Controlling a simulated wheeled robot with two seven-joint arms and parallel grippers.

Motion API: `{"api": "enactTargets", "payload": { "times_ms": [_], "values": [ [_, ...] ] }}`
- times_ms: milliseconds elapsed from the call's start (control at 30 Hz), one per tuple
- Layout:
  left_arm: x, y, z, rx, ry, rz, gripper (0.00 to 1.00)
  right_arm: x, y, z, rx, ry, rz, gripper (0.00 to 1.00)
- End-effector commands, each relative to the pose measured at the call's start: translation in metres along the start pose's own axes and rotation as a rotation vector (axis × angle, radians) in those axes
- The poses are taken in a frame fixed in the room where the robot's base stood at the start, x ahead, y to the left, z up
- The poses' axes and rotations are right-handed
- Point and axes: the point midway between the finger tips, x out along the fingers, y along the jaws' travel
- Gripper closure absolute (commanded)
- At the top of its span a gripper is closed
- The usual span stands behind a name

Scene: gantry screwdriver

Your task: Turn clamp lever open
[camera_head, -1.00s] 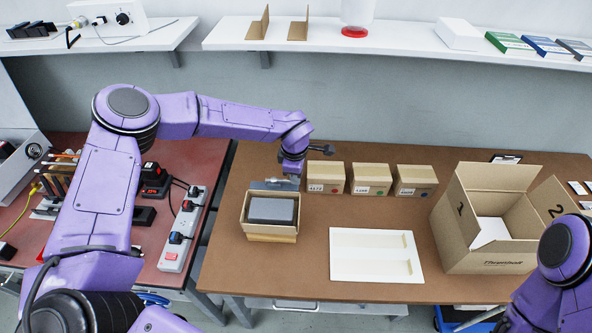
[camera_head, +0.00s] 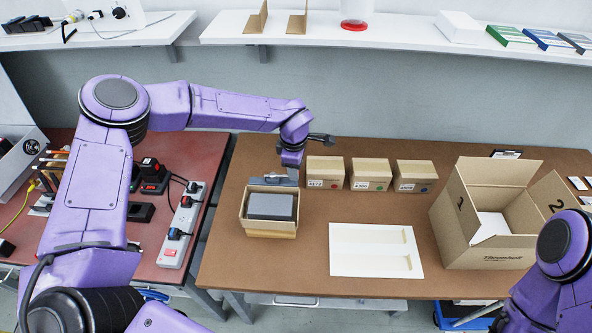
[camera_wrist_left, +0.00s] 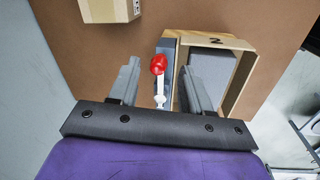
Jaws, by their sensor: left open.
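The clamp lever (camera_wrist_left: 160,90) has a red knob and a pale metal arm in the left wrist view. It stands at the side of an open carton (camera_wrist_left: 247,75) with a grey block (camera_wrist_left: 212,70) in it. My left gripper (camera_wrist_left: 160,82) is open, with one finger on each side of the lever and visible gaps between. In the head view my left gripper (camera_head: 289,166) hangs at the back edge of the carton (camera_head: 270,228), and the lever cannot be made out there. My right gripper is out of view; only its arm shows at bottom right.
Several small cartons (camera_head: 325,172) stand just right of my left gripper along the back. A white board (camera_head: 350,262) lies mid-table. A large open box (camera_head: 465,232) stands right. A power strip (camera_head: 182,225) lies on the red bench at left. Brown table is bare between these.

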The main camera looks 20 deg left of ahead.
Motion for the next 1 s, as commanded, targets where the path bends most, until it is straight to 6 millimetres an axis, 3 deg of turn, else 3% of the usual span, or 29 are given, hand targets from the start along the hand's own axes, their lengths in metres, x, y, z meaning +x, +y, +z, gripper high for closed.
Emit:
{"api": "enactTargets", "payload": {
  "times_ms": [200, 400, 1000],
  "values": [
    [-0.051, 0.000, 0.001, 0.001, -0.002, 0.004, 0.52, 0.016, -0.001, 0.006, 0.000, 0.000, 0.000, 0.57],
    [-0.079, 0.000, 0.001, 0.004, -0.001, 0.000, 0.52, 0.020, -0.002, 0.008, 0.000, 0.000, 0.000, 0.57],
    [-0.084, -0.001, 0.001, 0.003, 0.000, -0.002, 0.52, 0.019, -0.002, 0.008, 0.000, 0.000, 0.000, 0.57]
  ]
}}
